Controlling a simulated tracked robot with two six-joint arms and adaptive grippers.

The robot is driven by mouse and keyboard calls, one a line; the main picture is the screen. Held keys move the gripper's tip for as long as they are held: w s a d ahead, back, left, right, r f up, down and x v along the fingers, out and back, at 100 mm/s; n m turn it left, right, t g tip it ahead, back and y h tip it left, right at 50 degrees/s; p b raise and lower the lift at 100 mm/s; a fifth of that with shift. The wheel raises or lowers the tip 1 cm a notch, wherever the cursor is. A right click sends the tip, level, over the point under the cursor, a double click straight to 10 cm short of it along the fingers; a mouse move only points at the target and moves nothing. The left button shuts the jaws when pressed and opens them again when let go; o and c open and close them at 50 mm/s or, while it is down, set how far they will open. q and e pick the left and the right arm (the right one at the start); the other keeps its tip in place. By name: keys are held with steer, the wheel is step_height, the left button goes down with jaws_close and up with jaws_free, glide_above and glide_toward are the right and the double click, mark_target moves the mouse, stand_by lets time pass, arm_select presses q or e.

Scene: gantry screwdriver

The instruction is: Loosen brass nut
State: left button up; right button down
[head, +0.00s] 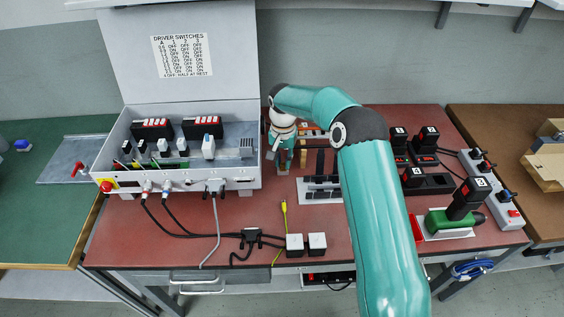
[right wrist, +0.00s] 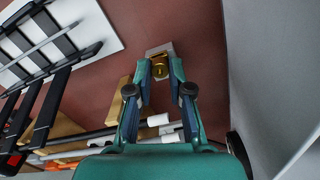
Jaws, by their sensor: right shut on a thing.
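The brass nut (right wrist: 158,70) sits on a small pale metal plate (right wrist: 166,47) on the red-brown bench top, in the right wrist view. My right gripper (right wrist: 160,78) has its two teal fingertips on either side of the nut and is shut on it. In the head view my right gripper (head: 284,160) points down at the bench just right of the grey control box; the nut is largely hidden there by the gripper. My left gripper is not in view.
The grey control box (head: 240,184) with raised lid stands close on the left. A rack with black bars (head: 320,190) is close on the right, with tools lying behind. Black batteries, chargers and a green power tool (head: 440,222) stand farther right. Cables and white blocks (head: 294,243) lie in front.

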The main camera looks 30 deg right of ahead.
steer(key=n, duration=0.3)
steer(key=shift+w+r+p, duration=0.15)
steer(key=shift+r+p, duration=0.05)
steer(key=shift+p, duration=0.2)
steer(key=n, duration=0.4)
steer(key=shift+p, duration=0.3)
steer(key=n, duration=0.4)
steer(key=shift+p, duration=0.4)
steer(key=n, duration=0.4)
steer(key=shift+f, duration=0.1)
steer(key=c, duration=1.3)
jaws_free()
steer(key=shift+f, duration=0.1)
